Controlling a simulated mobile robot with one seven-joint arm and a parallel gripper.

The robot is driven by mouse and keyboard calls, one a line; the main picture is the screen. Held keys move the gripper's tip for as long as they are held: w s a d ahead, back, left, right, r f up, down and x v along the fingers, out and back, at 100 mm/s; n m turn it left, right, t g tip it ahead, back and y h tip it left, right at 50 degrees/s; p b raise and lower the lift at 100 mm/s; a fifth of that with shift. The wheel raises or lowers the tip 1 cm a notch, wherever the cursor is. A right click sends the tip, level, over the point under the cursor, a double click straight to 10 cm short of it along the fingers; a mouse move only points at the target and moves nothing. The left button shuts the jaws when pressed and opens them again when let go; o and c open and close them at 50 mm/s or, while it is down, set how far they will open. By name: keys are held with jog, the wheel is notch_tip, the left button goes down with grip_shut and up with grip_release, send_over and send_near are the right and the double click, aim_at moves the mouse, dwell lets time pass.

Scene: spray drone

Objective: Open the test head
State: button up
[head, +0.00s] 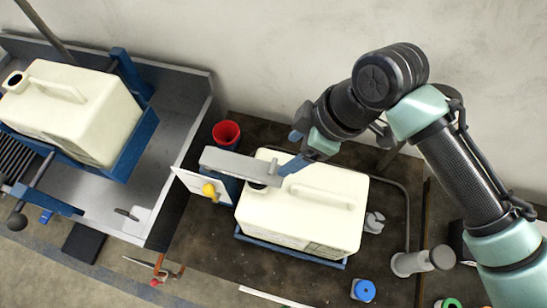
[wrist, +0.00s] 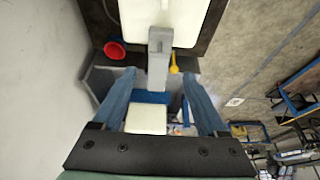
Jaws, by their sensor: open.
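The test head, a grey bar (head: 232,163), lies across the neck end of a cream canister (head: 305,222) on the dark bench, with a short upright pin at its right end. It appears lowered onto the canister; the neck is partly hidden beneath it. In the wrist view the bar (wrist: 158,62) shows between my fingertips, with the canister (wrist: 165,15) above it. My gripper (head: 290,153) is above and beside the bar's right end, blue fingers spread. The wrist view also shows my gripper (wrist: 159,74) open and empty. Contact with the bar cannot be told.
A second canister (head: 70,118) sits in a blue cradle in the grey tray at left. A blue round item (head: 363,290) lies front right. A wall stands behind.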

aim_at(273, 165)
jog(key=p+x, duration=0.2)
jog(key=x, duration=0.7)
jog(key=shift+w+a+f+p, duration=0.1)
jog(key=shift+f+p, duration=0.2)
jog(key=shift+p, duration=0.05)
jog(key=shift+c, duration=0.2)
grip_shut()
dwell(0.7)
